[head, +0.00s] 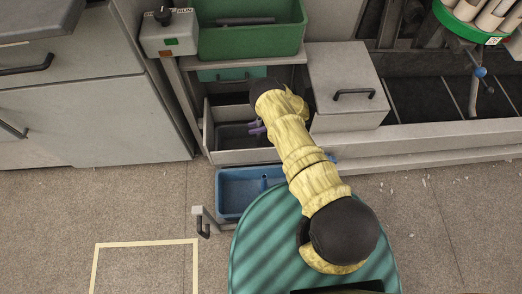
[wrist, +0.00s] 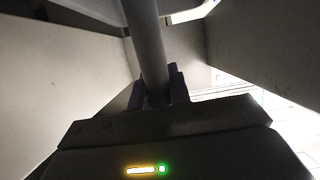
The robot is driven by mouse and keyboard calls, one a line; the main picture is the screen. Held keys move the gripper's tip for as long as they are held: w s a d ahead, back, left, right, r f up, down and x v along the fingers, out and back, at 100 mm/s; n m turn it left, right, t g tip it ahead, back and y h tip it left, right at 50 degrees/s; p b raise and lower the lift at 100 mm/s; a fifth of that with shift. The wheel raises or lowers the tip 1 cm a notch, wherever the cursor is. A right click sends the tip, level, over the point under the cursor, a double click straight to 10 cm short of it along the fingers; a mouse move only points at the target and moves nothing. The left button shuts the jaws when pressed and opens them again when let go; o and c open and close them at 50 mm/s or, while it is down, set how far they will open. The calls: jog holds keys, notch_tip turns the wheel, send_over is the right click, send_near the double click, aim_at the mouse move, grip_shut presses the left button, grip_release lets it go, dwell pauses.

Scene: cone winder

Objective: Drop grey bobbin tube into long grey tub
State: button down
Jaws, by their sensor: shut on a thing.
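The grey bobbin tube (wrist: 147,42) rises from between my gripper's purple fingers in the wrist view. My gripper (wrist: 160,88) is shut on it. In the head view my gripper (head: 257,129) is over an open grey compartment (head: 240,157) that holds a dark grey tub (head: 228,137), which looks like the long grey tub. My arm hides part of that tub. The tube cannot be made out clearly in the head view. In the wrist view, pale walls (wrist: 55,75) stand close on both sides of my gripper.
A green bin (head: 250,40) with a dark rod stands on the shelf above. A blue tray (head: 235,188) is below, in front of the compartment. A lidded grey box (head: 345,85) with a black handle is to the right. Floor at left is clear.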

jog(key=shift+w+d+f+b, duration=0.1)
jog(key=shift+f+b, duration=1.95)
jog(key=shift+f, duration=0.4)
jog(key=c, duration=1.2)
grip_release()
jog(key=shift+c, duration=0.2)
jog(key=shift+r, duration=0.1)
jog(key=w+a+r+m+t+h+p, duration=0.1)
jog(key=w+a+r+m+t+p, duration=0.1)
jog(key=r+m+t+p, duration=0.3)
jog(key=w+a+r+m+t+h+p, duration=0.1)
jog(key=w+r+t+p, duration=0.15)
jog(key=r, duration=0.45)
jog(key=s+d+r+m+t+h+p, duration=0.1)
jog(key=s+d+r+m+t+h, duration=0.1)
jog(key=d+r+m+h, duration=0.4)
jog(key=s+d+r+m+t+h, duration=0.3)
jog(key=d+r+m+t+h, duration=0.1)
jog(key=d+r, duration=0.5)
jog(key=shift+s+r+m+h+p, duration=0.25)
jog(key=shift+r+m+h+p, duration=0.15)
jog(key=shift+r+m+h, duration=0.4)
jog(key=shift+f+t, duration=0.1)
jog(key=shift+t, duration=0.15)
